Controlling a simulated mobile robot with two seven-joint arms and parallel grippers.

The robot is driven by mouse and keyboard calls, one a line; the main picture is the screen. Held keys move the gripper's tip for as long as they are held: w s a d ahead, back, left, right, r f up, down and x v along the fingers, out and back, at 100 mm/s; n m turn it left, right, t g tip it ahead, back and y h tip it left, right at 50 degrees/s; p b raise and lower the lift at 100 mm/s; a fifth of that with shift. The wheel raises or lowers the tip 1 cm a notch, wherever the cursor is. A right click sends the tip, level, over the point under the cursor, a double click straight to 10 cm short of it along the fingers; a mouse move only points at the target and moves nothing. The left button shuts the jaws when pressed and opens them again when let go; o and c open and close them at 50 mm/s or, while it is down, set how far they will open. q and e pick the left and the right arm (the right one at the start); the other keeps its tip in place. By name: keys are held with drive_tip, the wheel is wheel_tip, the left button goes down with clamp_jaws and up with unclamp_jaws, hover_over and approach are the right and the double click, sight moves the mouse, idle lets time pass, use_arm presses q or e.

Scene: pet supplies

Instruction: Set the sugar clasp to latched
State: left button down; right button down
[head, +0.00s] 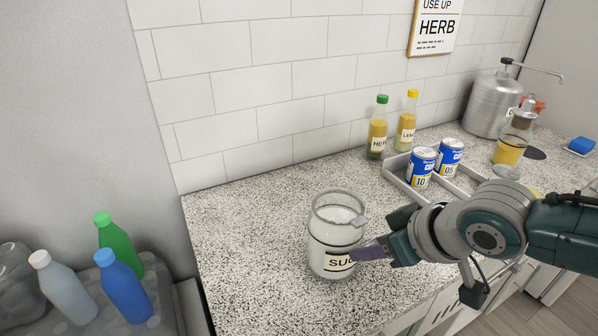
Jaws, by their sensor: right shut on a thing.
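The sugar jar (333,240) is a clear glass jar with white contents and a label partly reading "SU". It stands upright on the speckled counter, its round rim at the top. A small grey piece of the sugar clasp (360,221) juts from the right side of the rim. My right gripper (358,253) reaches in from the right, with its fingers at the jar's right side below that piece, covering the label's end. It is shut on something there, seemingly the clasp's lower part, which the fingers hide. My left gripper is not in view.
A grey tray (405,190) with two blue cans (422,168) stands behind my right arm. Two bottles (377,128) stand near the tiled wall, with a metal dispenser (492,104) farther right. Several bottles (122,285) stand at lower left. The counter left of the jar is clear.

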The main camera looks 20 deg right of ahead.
drive_tip(key=shift+w+r+g, duration=0.25)
drive_tip(key=shift+r+g, duration=0.1)
drive_tip(key=shift+g, duration=0.05)
drive_tip(key=shift+w+g, duration=0.2)
drive_tip(key=shift+g, duration=0.5)
drive_tip(key=shift+w+a+r+g+h+b, duration=0.15)
drive_tip(key=shift+g+h+b, duration=0.1)
drive_tip(key=shift+g, duration=0.35)
drive_tip(key=shift+w+d+f+g+h+b, duration=0.1)
drive_tip(key=shift+g+h, duration=0.15)
drive_tip(key=shift+g, duration=0.65)
drive_tip(key=c, duration=0.5)
unclamp_jaws()
drive_tip(key=shift+a+r, duration=0.1)
